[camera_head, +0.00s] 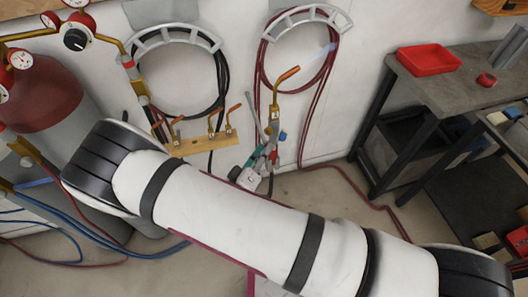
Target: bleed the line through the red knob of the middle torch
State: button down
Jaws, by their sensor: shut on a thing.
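A torch (275,108) with a brass body and an orange tip stands upright against the wall, in front of the right hose coil. A blue knob (283,136) shows on its right side. A small red knob (273,157) shows lower down, right at the fingers of my gripper (266,156). My gripper is small in view and appears shut on this red knob; the fingers partly hide the contact. Other slim pieces with orange tips (212,115) stand along a yellow rail (203,144) to the left. I cannot tell from this view which torch counts as the middle one.
A red gas cylinder (42,98) with gauges (75,38) stands at left. Black and dark red hoses hang on wall brackets (178,35). A grey workbench (460,85) with a red tray (428,60) is at right. Hoses (70,228) lie on the floor. My arm covers the foreground.

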jog(key=n, duration=0.9)
jog(key=shift+f, duration=0.15)
jog(key=shift+n, duration=0.4)
jog(key=c, duration=1.4)
grip_release()
jog(key=v, duration=1.2)
